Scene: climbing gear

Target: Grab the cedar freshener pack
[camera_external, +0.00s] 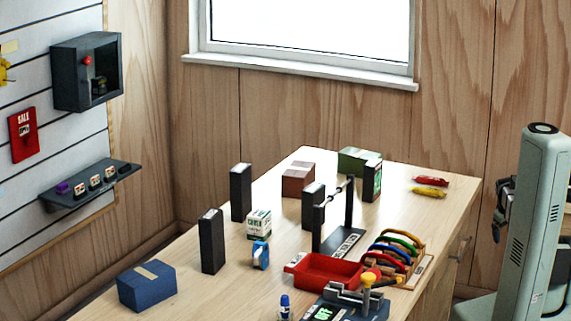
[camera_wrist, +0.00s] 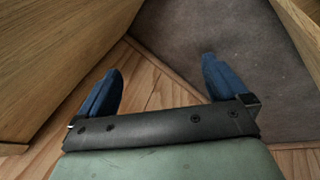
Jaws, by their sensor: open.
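A small white box with green print (camera_external: 258,224) stands upright on the wooden table in the external view; it looks like the cedar freshener pack, though its lettering is too small to read surely. It stands between dark upright blocks, just behind a small blue item. My gripper (camera_wrist: 160,65) is open and empty in the wrist view, its two blue fingers wide apart above the floor. In the external view my arm is at the far right, beyond the table's right edge and far from the box. The pack is not in the wrist view.
Dark upright blocks (camera_external: 211,241) (camera_external: 240,192) flank the white box. A small blue item (camera_external: 260,255) stands in front of it. A blue box (camera_external: 147,286) is at front left. A red tray (camera_external: 330,271), a black stand (camera_external: 340,243) and colourful rack (camera_external: 397,250) lie on my side.

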